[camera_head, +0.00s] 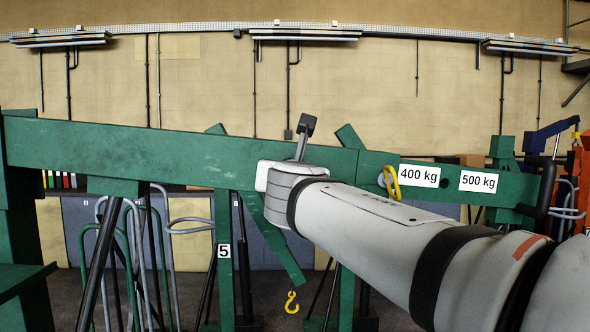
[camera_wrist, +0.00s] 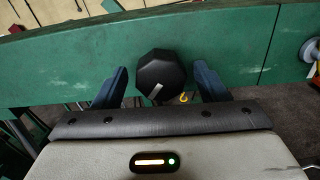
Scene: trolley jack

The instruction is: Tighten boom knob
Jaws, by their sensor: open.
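The boom knob (camera_wrist: 160,72) is a black, many-sided knob with a pale mark on its face. In the wrist view it stands in front of the green boom (camera_wrist: 50,62). My gripper (camera_wrist: 161,67) is open, with one blue finger on each side of the knob. Gaps show between both fingers and the knob, and I cannot see contact. In the head view the boom (camera_head: 190,146) runs across the picture, and my wrist (camera_head: 285,185) is in front of its middle.
A yellow hook (camera_head: 292,302) hangs below. Green posts and grey bent tubes (camera_head: 165,225) crowd the space under the boom.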

